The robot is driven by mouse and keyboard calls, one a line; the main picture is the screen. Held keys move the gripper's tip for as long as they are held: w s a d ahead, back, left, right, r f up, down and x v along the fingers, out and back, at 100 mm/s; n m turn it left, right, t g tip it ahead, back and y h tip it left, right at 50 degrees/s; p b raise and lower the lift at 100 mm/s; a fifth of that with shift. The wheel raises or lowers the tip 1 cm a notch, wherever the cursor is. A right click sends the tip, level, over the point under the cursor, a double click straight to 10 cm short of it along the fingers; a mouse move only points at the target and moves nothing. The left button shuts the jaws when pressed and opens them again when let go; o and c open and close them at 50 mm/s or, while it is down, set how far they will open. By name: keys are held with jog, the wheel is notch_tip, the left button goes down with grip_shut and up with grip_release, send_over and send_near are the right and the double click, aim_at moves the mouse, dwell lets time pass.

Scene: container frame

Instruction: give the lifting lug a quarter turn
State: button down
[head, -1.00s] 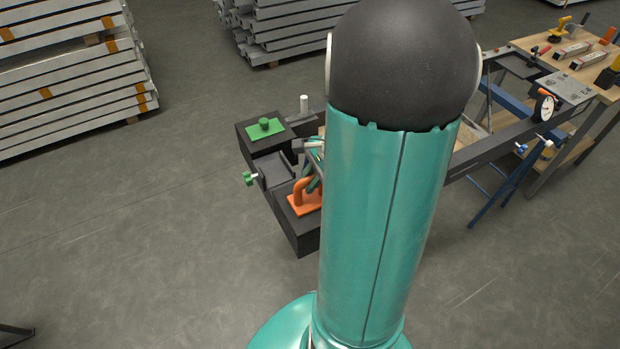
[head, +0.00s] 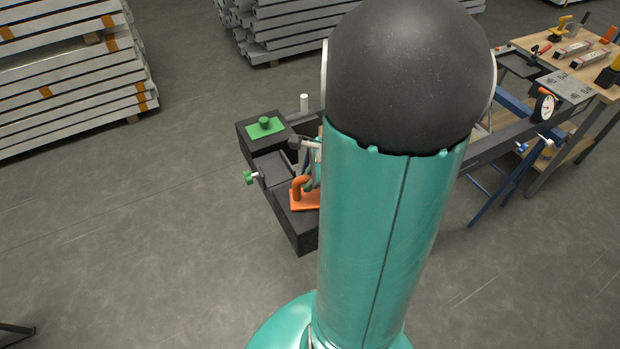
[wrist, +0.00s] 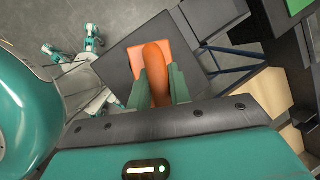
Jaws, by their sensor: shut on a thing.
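The lifting lug is an orange loop on a flat orange plate. In the head view the lug (head: 300,185) sits on the near end of a black block, its right part hidden behind my arm. In the wrist view the lug (wrist: 156,72) stands between the two green fingers of my gripper (wrist: 157,88). The fingers are shut on the loop from both sides. The orange plate shows beyond the fingers, turned at an angle to them. In the head view my gripper (head: 312,170) is mostly hidden by my arm.
A dial gauge (head: 544,106) and a tool bench (head: 580,62) stand at right. Stacked beams (head: 75,70) lie at back left.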

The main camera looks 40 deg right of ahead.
jog(key=shift+s+f, duration=0.1)
jog(key=m+h, duration=0.1)
jog(key=m, duration=0.3)
jog(key=shift+t+h, duration=0.3)
jog(key=shift+h, duration=0.1)
jog(key=shift+m, duration=0.3)
jog(key=shift+m+h, duration=0.4)
jog(key=shift+m, duration=0.3)
jog(key=shift+m+h, duration=0.6)
jog(key=shift+m, duration=0.7)
jog(key=shift+m, duration=0.3)
jog(key=shift+m+h, duration=0.3)
jog(key=shift+m, duration=0.3)
jog(key=shift+d+m+g+h, duration=0.1)
jog(key=shift+m+g+h, duration=0.45)
jog(key=shift+m, duration=0.75)
jog(key=c, duration=1.2)
grip_release()
